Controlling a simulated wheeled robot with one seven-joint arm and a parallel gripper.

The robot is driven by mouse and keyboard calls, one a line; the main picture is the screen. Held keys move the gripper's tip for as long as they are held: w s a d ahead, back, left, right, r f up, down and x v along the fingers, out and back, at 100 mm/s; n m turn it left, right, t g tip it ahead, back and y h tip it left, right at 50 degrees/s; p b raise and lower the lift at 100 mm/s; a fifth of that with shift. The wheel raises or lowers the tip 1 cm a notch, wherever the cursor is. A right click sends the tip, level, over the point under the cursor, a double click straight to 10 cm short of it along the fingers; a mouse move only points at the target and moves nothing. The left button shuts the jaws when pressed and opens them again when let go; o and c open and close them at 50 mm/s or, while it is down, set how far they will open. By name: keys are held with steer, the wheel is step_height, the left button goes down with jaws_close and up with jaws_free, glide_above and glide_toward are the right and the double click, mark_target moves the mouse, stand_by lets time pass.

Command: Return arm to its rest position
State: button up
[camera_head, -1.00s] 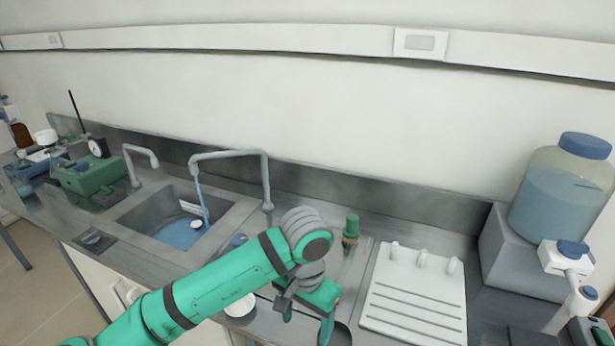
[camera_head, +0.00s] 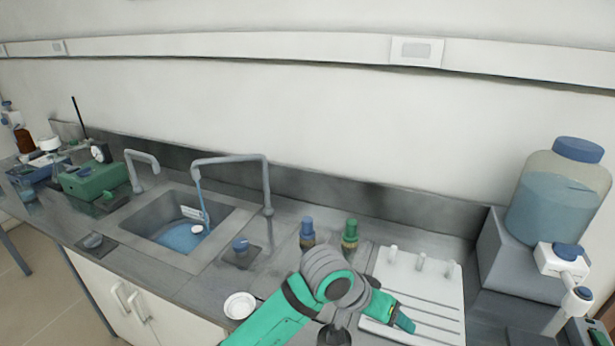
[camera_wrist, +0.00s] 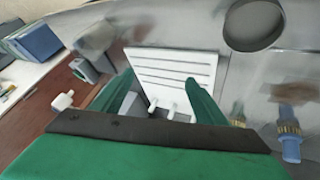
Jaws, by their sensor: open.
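My green arm reaches in from the bottom of the head view, bent at its grey joint. My gripper (camera_head: 398,315) is over the lower left part of the white ribbed board (camera_head: 432,285). In the wrist view its two green fingers (camera_wrist: 160,88) stand apart with nothing held between them. The white board (camera_wrist: 165,66) with its pegs shows beyond and between the fingers. I cannot tell the exact height of the gripper above the board.
A blue-topped bottle (camera_head: 307,232) and a green-topped one (camera_head: 350,233) stand behind the arm. The sink (camera_head: 160,232) with its taps and a white dish (camera_head: 239,306) lie left. A large water jug (camera_head: 555,200) stands right. The wall is behind the counter.

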steer(key=w+d+r+n+t+h, duration=0.2)
steer(key=d+r+t+h, duration=0.3)
steer(key=d, duration=0.5)
steer(key=s+a+f+n+t+y, duration=0.4)
steer(key=s+a+f+n+t, duration=0.15)
steer(key=a+f, duration=0.2)
steer(key=s+a+f+n+t+y, duration=0.4)
steer(key=s+a+f+n, duration=0.25)
steer(key=f, duration=0.25)
steer(key=s+a+f+m+y, duration=0.1)
steer(key=s+a+m, duration=0.1)
steer(key=s+a, duration=0.2)
steer(key=s+a+f+m+g+y, duration=0.1)
steer(key=s+a, duration=0.4)
steer(key=s, duration=0.6)
steer(key=s+a+f+m+y, duration=0.1)
steer(key=s+a+m+y, duration=0.1)
steer(key=s, duration=0.6)
steer(key=shift+a+f+m, duration=0.35)
steer(key=shift+a+m, duration=0.35)
steer(key=shift+a, duration=0.55)
steer(key=shift+g, duration=0.25)
steer(key=shift+c, duration=0.7)
